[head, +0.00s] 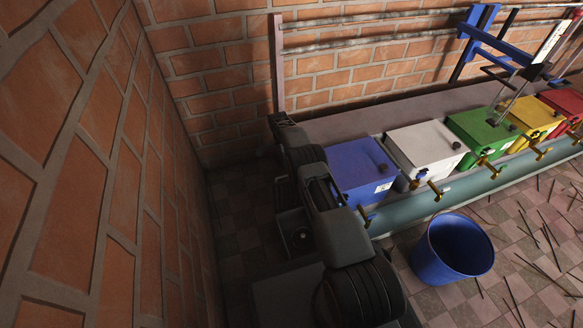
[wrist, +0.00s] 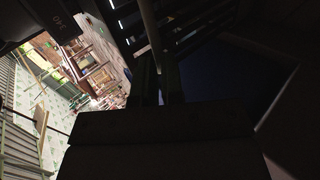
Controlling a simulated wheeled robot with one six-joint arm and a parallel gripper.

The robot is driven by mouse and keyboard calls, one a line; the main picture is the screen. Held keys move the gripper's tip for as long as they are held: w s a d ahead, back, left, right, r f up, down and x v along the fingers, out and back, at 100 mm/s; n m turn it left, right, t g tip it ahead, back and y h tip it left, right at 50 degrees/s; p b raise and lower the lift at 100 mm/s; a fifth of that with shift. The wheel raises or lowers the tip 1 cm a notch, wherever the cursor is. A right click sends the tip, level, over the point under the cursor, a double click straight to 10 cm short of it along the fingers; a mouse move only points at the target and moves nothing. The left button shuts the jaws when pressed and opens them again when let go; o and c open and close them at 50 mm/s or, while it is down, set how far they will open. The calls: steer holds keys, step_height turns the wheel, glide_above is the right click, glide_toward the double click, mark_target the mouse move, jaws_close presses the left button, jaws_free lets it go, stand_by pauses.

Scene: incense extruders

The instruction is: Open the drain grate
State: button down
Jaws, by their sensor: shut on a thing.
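My gripper (wrist: 160,82) shows in the wrist view as two narrow dark fingers, close together, shut on a thin dark bar (wrist: 151,30). Dark parallel slats with light gaps (wrist: 197,22) lie beyond the fingertips and look like the drain grate. The bar seems to belong to it, but the shadow hides the join. I cannot tell whether the grate is raised or flat. In the head view my arm stands between the left brick wall and the blue box, and the grate cannot be made out there.
A blue box (head: 357,166) stands close right of my arm, then white (head: 425,145), green (head: 480,135), yellow and red boxes on a ledge. A blue bucket (head: 453,250) stands on the tiled floor, with thin sticks scattered to its right. The brick wall (head: 90,150) is close at left.

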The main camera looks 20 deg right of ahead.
steer(key=shift+s+a+f, duration=0.1)
steer(key=shift+s+f, duration=0.1)
steer(key=shift+f, duration=0.4)
steer(key=shift+s+f, duration=0.15)
steer(key=shift+f, duration=0.45)
steer(key=c, duration=1.3)
jaws_free()
steer(key=shift+o, duration=0.5)
steer(key=s+r+p, duration=0.1)
steer(key=r+p, duration=0.2)
steer(key=s+r+p, duration=0.2)
steer(key=r+p, duration=0.1)
steer(key=r, duration=0.1)
steer(key=s+r+p, duration=0.2)
steer(key=r, duration=0.2)
steer(key=shift+p, duration=0.4)
steer(key=s+r+p, duration=0.3)
steer(key=s, duration=0.5)
steer(key=shift+s+a+p, duration=0.2)
steer(key=shift+s+p, duration=0.15)
steer(key=shift+s, duration=0.05)
